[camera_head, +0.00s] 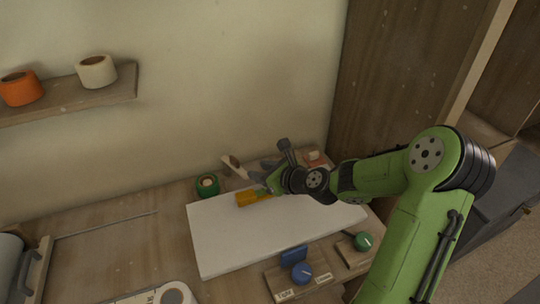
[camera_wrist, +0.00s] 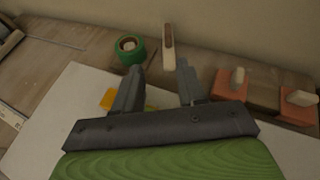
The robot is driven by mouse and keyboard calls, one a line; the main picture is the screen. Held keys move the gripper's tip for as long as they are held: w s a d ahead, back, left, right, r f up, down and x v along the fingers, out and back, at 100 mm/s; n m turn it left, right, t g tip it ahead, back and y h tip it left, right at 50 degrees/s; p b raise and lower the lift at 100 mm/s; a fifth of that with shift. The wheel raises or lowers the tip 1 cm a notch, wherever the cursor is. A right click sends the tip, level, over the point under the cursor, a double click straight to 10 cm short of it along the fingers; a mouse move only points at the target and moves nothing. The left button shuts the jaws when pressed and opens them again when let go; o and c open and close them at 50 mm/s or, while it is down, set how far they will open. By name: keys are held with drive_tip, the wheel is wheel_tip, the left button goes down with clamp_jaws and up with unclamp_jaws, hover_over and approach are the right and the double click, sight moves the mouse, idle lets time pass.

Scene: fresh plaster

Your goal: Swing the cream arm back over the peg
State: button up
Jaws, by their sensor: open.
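Two orange blocks stand at the right in the wrist view. The nearer-to-centre block (camera_wrist: 228,88) has a cream piece (camera_wrist: 238,76) on it, and the far-right block (camera_wrist: 292,113) has another cream piece (camera_wrist: 300,98). I cannot tell which is the cream arm, and I cannot make out a peg. Orange also shows behind my arm in the head view (camera_head: 315,158). My gripper (camera_wrist: 159,68) is open with nothing between its fingers. It is over the back of the white board (camera_wrist: 62,110), left of both blocks.
A green roll (camera_wrist: 130,50) and a cream-and-brown stick (camera_wrist: 168,45) lie beyond my fingers. A yellow piece (camera_head: 246,198) is on the board. Blue (camera_head: 302,272) and green (camera_head: 363,241) knobs sit in front. A wall shelf (camera_head: 70,101) holds two rolls.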

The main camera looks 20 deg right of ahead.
sight(236, 159)
drive_tip(key=shift+w+d+r+m+t, duration=0.1)
drive_tip(key=shift+w+d+m+t, duration=0.15)
drive_tip(key=shift+d+m, duration=0.45)
drive_tip(key=shift+w+a, duration=0.2)
drive_tip(key=shift+w, duration=0.1)
drive_tip(key=b+x, duration=0.2)
drive_tip(key=x, duration=1.3)
drive_tip(key=shift+w+a, duration=0.1)
clamp_jaws()
